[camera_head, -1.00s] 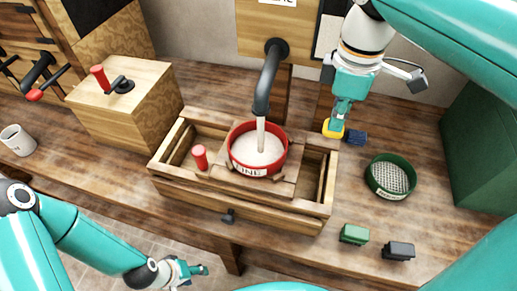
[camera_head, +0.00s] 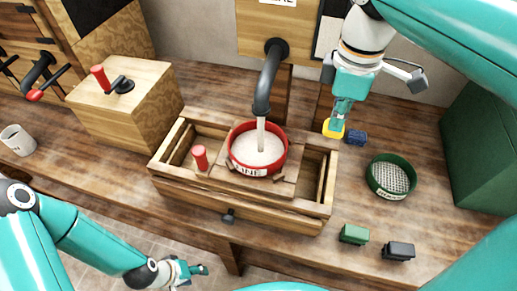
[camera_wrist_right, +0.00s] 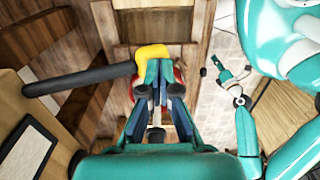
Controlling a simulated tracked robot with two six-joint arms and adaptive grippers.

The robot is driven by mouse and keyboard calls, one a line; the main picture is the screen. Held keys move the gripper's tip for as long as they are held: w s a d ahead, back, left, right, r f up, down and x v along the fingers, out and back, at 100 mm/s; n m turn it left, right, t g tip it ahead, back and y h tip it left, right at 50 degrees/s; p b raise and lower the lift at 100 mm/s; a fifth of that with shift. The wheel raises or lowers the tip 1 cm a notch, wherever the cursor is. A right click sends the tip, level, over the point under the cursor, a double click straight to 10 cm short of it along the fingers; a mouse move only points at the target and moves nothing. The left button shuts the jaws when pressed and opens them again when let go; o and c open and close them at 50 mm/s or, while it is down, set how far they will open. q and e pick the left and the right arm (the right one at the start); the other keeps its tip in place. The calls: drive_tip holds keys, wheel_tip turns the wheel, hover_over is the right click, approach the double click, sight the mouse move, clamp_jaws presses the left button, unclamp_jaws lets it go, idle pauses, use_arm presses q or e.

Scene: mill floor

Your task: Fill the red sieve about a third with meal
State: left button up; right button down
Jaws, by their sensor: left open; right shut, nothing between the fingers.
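The red sieve (camera_head: 282,163) sits on the wooden box (camera_head: 237,207), under the dark spout (camera_head: 263,95). A pale stream of meal (camera_head: 261,133) runs from the spout into it. Pale meal (camera_head: 256,152) covers its floor; the depth is hard to judge. My right gripper (camera_head: 337,121) is shut with nothing held, pointing down at a yellow piece (camera_head: 332,130) to the right of the spout. In the right wrist view, the yellow piece (camera_wrist_right: 152,53) lies at the fingertips. My left gripper (camera_head: 191,271) is open and empty, low in front of the bench.
A green sieve (camera_head: 373,185) stands on the bench at the right, with a green block (camera_head: 354,234) and a dark block (camera_head: 398,250) nearer the front. A blue block (camera_head: 357,137) is beside the yellow piece. A red-handled crank (camera_head: 99,75) and white mug (camera_head: 17,140) are at the left.

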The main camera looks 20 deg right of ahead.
wheel_tip(320, 180, up, 9)
drive_tip(key=p, duration=0.9)
